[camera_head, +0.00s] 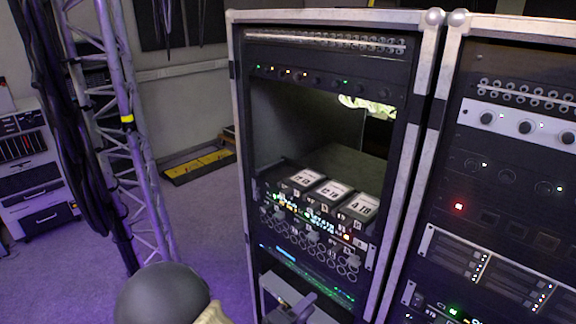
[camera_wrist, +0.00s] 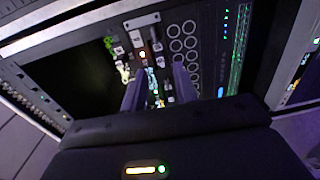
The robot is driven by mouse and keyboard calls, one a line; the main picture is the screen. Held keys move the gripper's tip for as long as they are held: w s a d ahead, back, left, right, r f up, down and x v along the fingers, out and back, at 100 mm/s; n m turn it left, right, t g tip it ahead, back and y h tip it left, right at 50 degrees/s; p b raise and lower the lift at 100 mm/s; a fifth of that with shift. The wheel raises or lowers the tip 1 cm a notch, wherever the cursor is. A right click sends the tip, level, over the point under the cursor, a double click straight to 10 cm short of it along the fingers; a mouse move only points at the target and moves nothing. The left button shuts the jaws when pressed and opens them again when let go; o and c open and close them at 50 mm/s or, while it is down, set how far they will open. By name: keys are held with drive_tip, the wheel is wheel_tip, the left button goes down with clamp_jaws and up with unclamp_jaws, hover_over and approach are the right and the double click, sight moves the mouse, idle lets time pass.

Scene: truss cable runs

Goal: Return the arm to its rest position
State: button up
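My gripper (camera_wrist: 159,88) shows in the wrist view with its two fingers apart. Parts of the rack panel show between them, and I see nothing held. The fingers point at the equipment rack's front panel of lit buttons and round sockets; how far off they are I cannot tell. In the head view my arm shows as a dark rounded link (camera_head: 165,296) at the bottom edge, in front of the rack (camera_head: 240,130).
The rack has an open bay with several numbered labelled modules (camera_head: 333,193). A second rack (camera_head: 520,200) stands close on the right. A truss tower (camera_head: 128,120) with black cables (camera_head: 75,150) rises on the left. Floor (camera_head: 205,215) is clear between truss and rack.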

drive_tip(key=w+d+f+m+g+y, duration=0.1)
drive_tip(key=w+f+m+g+y, duration=0.25)
drive_tip(key=w+y, duration=0.2)
drive_tip(key=s+d+r+m+g+y, duration=0.2)
drive_tip(key=s+d+r+g+y, duration=0.1)
drive_tip(key=s, duration=0.3)
drive_tip(key=s+d+r+m+g+y, duration=0.3)
drive_tip(key=s+d, duration=0.3)
drive_tip(key=s, duration=0.1)
drive_tip(key=shift+r+y+b, duration=0.2)
drive_tip(key=shift+y+b, duration=0.15)
drive_tip(key=shift+b, duration=0.1)
drive_tip(key=shift+d+m+g, duration=0.2)
drive_tip(key=shift+m+g, duration=0.05)
